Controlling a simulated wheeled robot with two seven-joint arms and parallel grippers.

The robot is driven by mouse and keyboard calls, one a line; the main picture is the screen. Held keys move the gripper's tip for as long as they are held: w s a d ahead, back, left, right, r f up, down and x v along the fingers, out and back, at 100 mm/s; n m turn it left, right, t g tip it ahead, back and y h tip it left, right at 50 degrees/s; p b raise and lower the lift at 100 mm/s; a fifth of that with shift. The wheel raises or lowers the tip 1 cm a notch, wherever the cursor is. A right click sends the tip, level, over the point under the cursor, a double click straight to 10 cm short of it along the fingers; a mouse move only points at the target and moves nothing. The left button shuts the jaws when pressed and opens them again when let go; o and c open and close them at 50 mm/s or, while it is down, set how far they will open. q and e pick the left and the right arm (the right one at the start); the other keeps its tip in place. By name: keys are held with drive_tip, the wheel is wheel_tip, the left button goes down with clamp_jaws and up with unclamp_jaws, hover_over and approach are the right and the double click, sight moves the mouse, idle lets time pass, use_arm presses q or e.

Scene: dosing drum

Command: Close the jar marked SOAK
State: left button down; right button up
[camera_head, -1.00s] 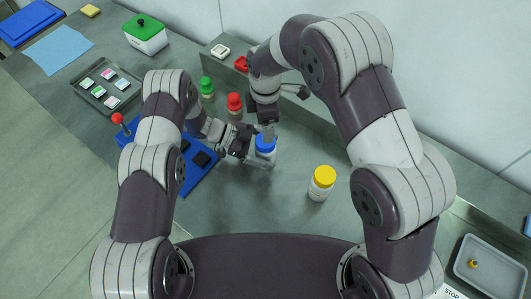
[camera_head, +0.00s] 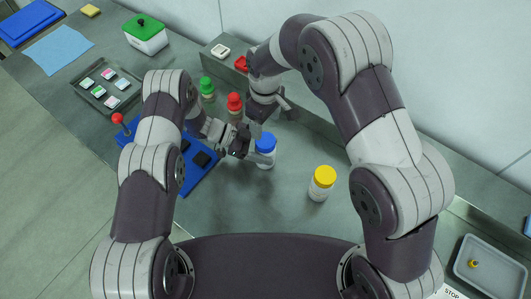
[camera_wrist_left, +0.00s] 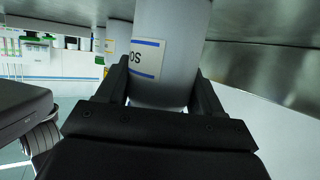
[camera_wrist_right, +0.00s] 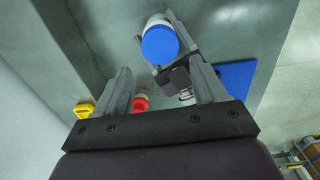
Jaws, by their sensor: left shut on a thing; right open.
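The white jar with a blue lid (camera_head: 265,150) stands upright on the bench. My left gripper (camera_head: 246,146) is shut on its body from the left. In the left wrist view the jar's label (camera_wrist_left: 148,58) shows only the letters "OS", the rest hidden. The blue lid (camera_wrist_right: 160,45) sits on the jar top; whether it is fully tight cannot be told. My right gripper (camera_wrist_right: 160,75) is open and empty above and behind the jar, clear of the lid.
A yellow-lidded jar (camera_head: 322,183) stands to the right. Red-lidded (camera_head: 234,104) and green-lidded (camera_head: 207,88) bottles stand behind left. A blue panel (camera_head: 200,173) with a red-knobbed lever lies left. A grey tray (camera_head: 492,265) is at far right.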

sight(265, 140)
drive_tip(key=shift+f, duration=0.1)
wheel_tip(265, 140, down, 8)
drive_tip(key=shift+r, duration=0.1)
idle(0.3)
drive_tip(key=c, duration=0.9)
drive_tip(key=m, duration=0.3)
